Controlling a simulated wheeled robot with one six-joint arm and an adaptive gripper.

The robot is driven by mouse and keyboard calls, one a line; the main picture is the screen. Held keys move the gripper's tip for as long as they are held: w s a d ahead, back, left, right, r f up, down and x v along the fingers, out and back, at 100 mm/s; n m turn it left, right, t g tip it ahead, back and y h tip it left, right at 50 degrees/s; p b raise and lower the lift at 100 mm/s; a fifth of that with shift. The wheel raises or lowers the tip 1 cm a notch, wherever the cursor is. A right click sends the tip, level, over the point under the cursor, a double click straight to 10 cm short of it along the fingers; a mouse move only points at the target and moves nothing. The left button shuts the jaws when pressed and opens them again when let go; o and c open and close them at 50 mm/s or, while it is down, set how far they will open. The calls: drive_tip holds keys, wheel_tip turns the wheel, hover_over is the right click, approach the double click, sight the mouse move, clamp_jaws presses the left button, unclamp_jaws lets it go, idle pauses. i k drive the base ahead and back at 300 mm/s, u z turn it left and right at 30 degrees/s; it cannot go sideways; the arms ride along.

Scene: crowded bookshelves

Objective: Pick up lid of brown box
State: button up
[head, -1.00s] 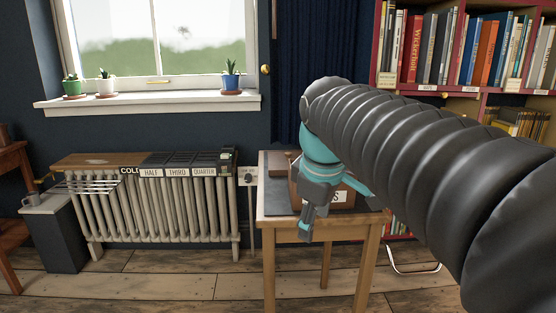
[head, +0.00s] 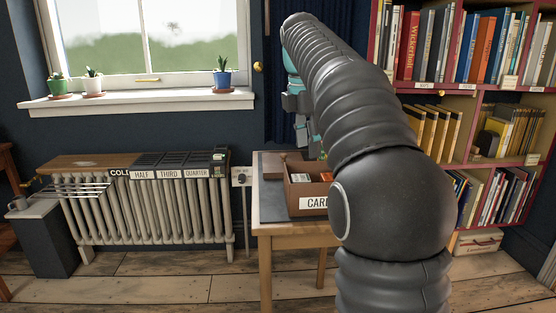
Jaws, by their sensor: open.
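A brown box (head: 307,203) with a white label starting "CAR" stands on the small wooden table. Its top is open and cards or papers show inside; my arm hides its right part. A flat brown piece (head: 271,165) lies on the table at the box's back left; I cannot tell for sure whether it is the lid. My gripper (head: 303,135), teal and grey, is open and empty above the back of the box, in front of the dark curtain. My arm partly covers it.
The wooden table (head: 291,242) has a dark mat on it. A radiator (head: 150,212) with a labelled tray stands to the left. A red bookshelf (head: 452,93) full of books is at the right.

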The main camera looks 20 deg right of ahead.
sight(273, 162)
drive_tip(key=i, duration=0.85)
drive_tip(key=z, duration=0.05)
